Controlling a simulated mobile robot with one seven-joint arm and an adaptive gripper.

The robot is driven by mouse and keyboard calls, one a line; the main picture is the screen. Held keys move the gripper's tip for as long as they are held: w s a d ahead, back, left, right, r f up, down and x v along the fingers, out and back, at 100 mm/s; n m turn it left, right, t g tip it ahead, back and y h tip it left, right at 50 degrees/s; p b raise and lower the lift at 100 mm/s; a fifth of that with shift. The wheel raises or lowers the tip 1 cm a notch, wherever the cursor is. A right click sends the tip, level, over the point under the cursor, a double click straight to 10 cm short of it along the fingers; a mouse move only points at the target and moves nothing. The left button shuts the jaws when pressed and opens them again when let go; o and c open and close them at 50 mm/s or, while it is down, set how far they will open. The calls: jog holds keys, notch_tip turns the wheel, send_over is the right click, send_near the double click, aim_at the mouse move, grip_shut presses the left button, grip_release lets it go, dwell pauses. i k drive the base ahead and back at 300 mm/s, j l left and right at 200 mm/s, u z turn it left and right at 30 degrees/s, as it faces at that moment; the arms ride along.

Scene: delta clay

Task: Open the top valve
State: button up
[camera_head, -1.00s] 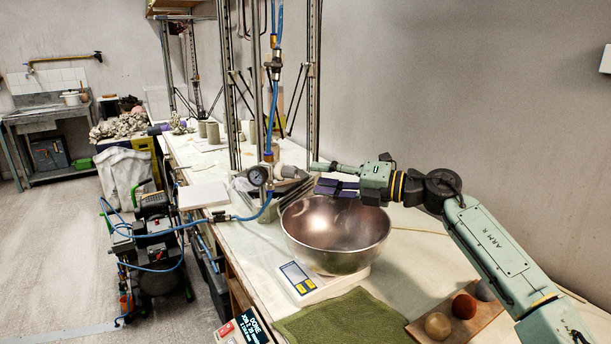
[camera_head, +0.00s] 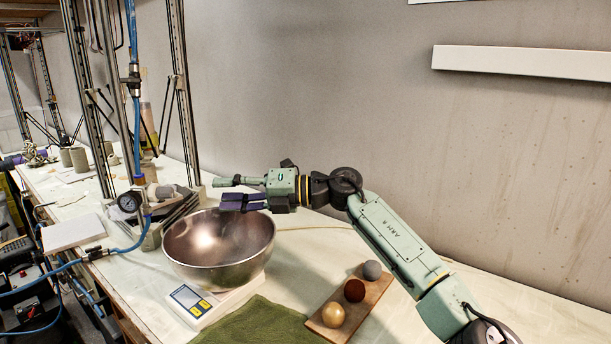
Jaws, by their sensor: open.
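The top valve (camera_head: 132,77) is a dark fitting on the upright blue hose, in front of the metal frame posts at the upper left. Its handle is too small to make out clearly. My gripper (camera_head: 230,191) is open and empty, pointing left above the back of the steel bowl. It is to the right of the valve and lower in the picture, clearly apart from it. One finger is green; purple pads show below it.
A pressure gauge (camera_head: 129,201) stands below the valve. The steel bowl (camera_head: 220,250) sits on a scale (camera_head: 190,300). A wooden board (camera_head: 375,290) holds three balls, beside a green cloth (camera_head: 262,325). A wall shelf (camera_head: 520,61) is at the upper right.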

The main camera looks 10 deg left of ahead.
aim_at(131, 80)
jog(key=k+j, duration=0.75)
jog(key=k, duration=0.1)
